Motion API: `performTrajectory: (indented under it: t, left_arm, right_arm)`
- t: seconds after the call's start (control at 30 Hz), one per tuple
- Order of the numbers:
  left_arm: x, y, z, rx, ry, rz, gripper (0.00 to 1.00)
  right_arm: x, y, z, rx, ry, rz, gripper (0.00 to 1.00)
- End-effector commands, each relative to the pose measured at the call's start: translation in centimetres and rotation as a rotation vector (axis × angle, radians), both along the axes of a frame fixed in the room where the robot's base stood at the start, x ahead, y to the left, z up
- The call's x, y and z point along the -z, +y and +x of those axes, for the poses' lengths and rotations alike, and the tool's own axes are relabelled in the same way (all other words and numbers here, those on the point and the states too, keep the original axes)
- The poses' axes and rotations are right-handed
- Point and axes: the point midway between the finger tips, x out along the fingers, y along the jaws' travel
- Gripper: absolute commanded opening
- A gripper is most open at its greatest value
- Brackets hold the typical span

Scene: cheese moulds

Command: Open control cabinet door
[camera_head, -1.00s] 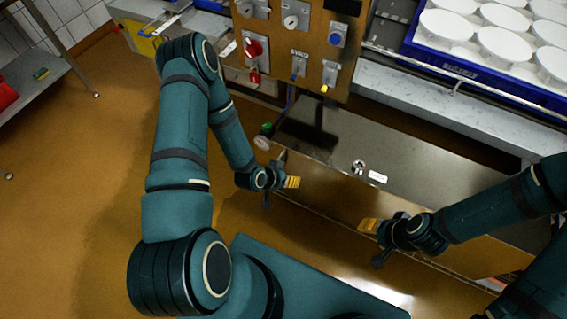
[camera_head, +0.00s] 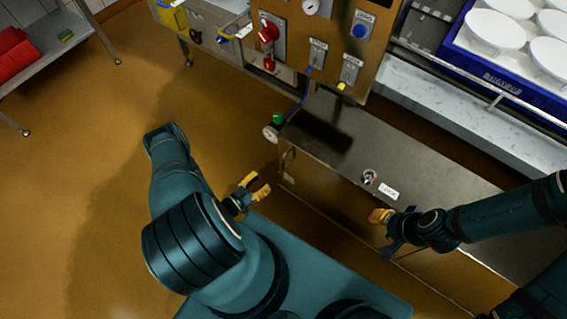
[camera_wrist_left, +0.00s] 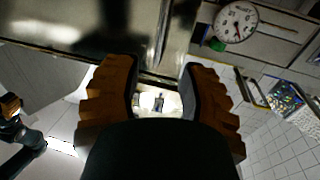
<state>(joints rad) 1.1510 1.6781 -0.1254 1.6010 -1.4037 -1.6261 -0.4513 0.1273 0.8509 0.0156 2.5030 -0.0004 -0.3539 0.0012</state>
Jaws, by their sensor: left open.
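A steel control cabinet (camera_head: 335,128) stands low in the middle of the head view, with a round lock (camera_head: 369,177) and a white label (camera_head: 388,192). A small loop-like handle (camera_head: 288,160) shows near its left end. I see no open gap at a door. My left gripper (camera_head: 259,184) is open and empty, apart from the cabinet, in front of and left of its left end. Its two orange fingers stand wide apart in the left wrist view (camera_wrist_left: 161,75). My right gripper (camera_head: 375,216) is near the cabinet's front, below the lock; its finger opening is unclear.
A panel with a red switch (camera_head: 268,32) and a blue button (camera_head: 361,27) rises behind the cabinet. A pressure gauge (camera_head: 270,133) sits at its left corner. A blue crate (camera_head: 500,75) of white moulds is top right. A shelf (camera_head: 85,28) stands top left. Left floor is clear.

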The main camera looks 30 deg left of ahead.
Motion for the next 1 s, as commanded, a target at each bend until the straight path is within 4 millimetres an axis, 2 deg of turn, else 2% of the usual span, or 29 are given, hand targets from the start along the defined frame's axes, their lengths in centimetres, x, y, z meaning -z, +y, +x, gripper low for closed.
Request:
performTrajectory:
  t: [0.3, 0.5, 0.7, 0.97, 1.0]
  left_arm:
    - [0.1, -1.7, 6.2, 0.001, -0.001, 0.0, 0.41]
    - [0.1, -2.5, 9.0, 0.001, 0.0, -0.001, 0.41]
    - [0.0, -2.8, 10.2, -0.001, 0.002, 0.0, 0.41]
    - [0.0, -2.9, 10.3, -0.001, 0.002, 0.0, 0.41]
    - [0.0, -2.9, 10.3, -0.001, 0.002, 0.0, 0.44]
  right_arm:
    - [0.7, 0.0, 0.2, 0.001, -0.004, 0.0, 0.47]
    - [1.0, 0.0, 0.2, 0.002, -0.006, -0.001, 0.47]
    - [1.1, 0.0, 0.3, 0.001, -0.006, -0.001, 0.47]
    - [1.1, 0.0, 0.3, 0.001, -0.006, -0.001, 0.47]
    - [1.1, 0.0, 0.3, 0.001, -0.006, -0.001, 0.47]
